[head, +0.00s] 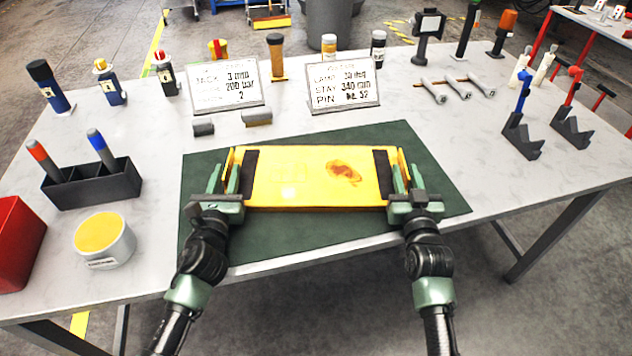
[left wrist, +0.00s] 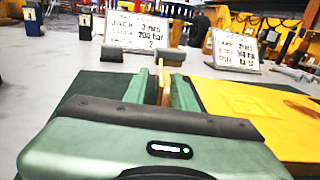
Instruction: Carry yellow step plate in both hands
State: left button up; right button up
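The yellow step plate (head: 300,178) lies flat over the green mat, with dark strips near both ends, a raised yellow lip at each end and a reddish-brown stain right of centre. My left gripper (head: 222,180) is at its left end, fingers parted on either side of the left lip. In the left wrist view the lip (left wrist: 164,88) stands between the two green fingers, with a gap showing beside it. My right gripper (head: 407,180) is at the right end, fingers apart around the right lip. The plate's underside is hidden.
The green mat (head: 300,238) lies on the grey table. Two sign cards (head: 222,86) (head: 343,93) stand behind it. A black holder (head: 92,184), a yellow-topped tub (head: 104,238) and a red bin (head: 18,245) are left. Black stands (head: 522,138) are right.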

pick_arm(q)
jog(key=shift+s+f, duration=0.1)
jog(key=shift+s, duration=0.4)
jog(key=s, duration=1.1)
pick_arm(e)
jog(key=s, duration=1.2)
